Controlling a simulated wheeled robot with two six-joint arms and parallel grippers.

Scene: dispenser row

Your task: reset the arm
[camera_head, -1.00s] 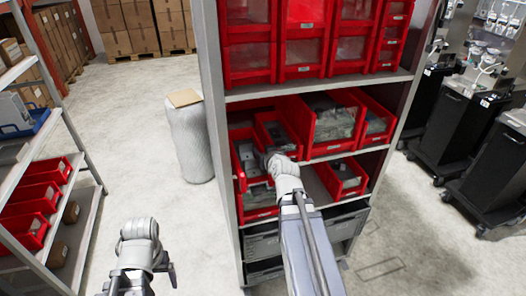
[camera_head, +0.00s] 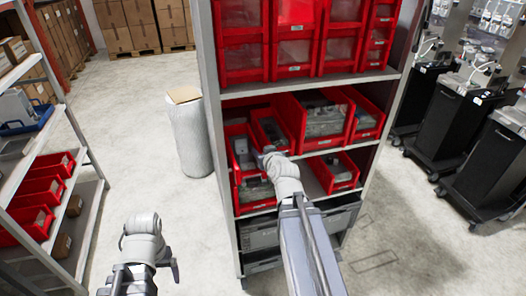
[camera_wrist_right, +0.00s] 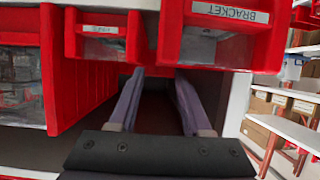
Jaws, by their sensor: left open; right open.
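My right gripper (camera_head: 266,154) is at the front of the tall grey shelf unit (camera_head: 212,120), close to the small red bins on its middle level. In the right wrist view my right gripper (camera_wrist_right: 155,78) is open, its two fingers apart with nothing between them. A red bin with an upside-down BRACKET label (camera_wrist_right: 230,14) and a smaller labelled red bin (camera_wrist_right: 100,30) are just beyond the fingertips. I cannot tell whether the fingers touch them. My left gripper (camera_head: 146,262) hangs low over the floor, away from the shelves; its fingertips are hard to make out.
Several red bins stand above and beside my right arm, including a wide one (camera_head: 318,125) and a lower one (camera_head: 335,173). A white cylinder (camera_head: 190,138) stands left of the shelf. Black carts (camera_head: 440,118) stand right.

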